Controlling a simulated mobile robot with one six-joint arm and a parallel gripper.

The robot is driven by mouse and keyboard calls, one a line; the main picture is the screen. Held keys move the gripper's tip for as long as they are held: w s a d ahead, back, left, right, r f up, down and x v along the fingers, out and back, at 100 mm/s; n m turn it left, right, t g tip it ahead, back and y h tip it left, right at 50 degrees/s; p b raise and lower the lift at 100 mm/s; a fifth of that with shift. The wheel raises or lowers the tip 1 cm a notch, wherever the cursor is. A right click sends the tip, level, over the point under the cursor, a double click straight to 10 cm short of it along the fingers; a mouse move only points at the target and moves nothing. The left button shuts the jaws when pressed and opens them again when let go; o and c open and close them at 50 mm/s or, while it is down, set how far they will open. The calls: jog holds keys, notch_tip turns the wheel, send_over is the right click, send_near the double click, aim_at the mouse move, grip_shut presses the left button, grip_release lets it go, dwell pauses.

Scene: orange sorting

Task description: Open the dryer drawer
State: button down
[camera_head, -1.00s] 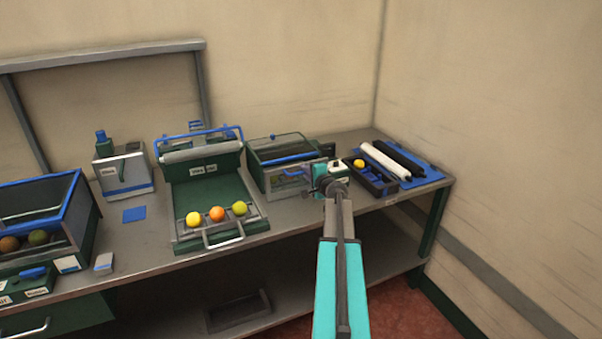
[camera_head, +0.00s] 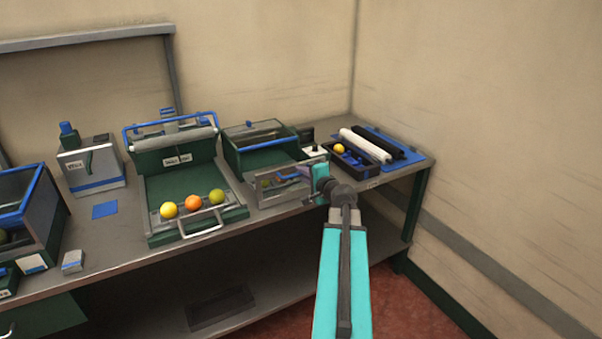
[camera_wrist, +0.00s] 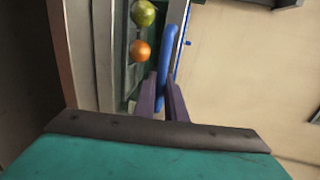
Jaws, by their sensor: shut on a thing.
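The dryer (camera_head: 232,157) is a dark green box with a see-through top, standing on the bench right of the middle. Its drawer (camera_head: 262,199), with a clear front, stands out toward me from the box. My gripper (camera_head: 303,171) is at the right part of the drawer front. In the wrist view its purple fingers (camera_wrist: 162,82) are shut on the blue handle (camera_wrist: 169,42). The fingers hide part of the handle. A green fruit (camera_wrist: 143,12) and an orange fruit (camera_wrist: 140,50) show beside the handle there.
Left of the dryer, a green tray unit (camera_head: 155,190) holds a yellow, an orange and a green fruit at its front. Right of it is a dark tray (camera_head: 358,170) with a yellow fruit, beside white and black rollers (camera_head: 365,145). The wall is at the right.

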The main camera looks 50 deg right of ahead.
jog(key=shift+s, duration=0.35)
jog(key=c, duration=1.8)
grip_release()
jog(key=shift+d, duration=0.1)
jog(key=shift+s, duration=0.1)
jog(key=b+v, duration=0.2)
jog(key=v, duration=0.3)
jog(key=shift+s+a+b, duration=0.2)
jog(key=shift+s+b, duration=0.05)
jog(key=shift+b, duration=0.1)
jog(key=b, duration=0.3)
jog(key=shift+s+r, duration=0.1)
jog(key=shift+s, duration=0.1)
jog(key=b+v, duration=0.2)
jog(key=b, duration=0.6)
jog(key=shift+s+a, duration=0.1)
jog(key=shift+s, duration=0.05)
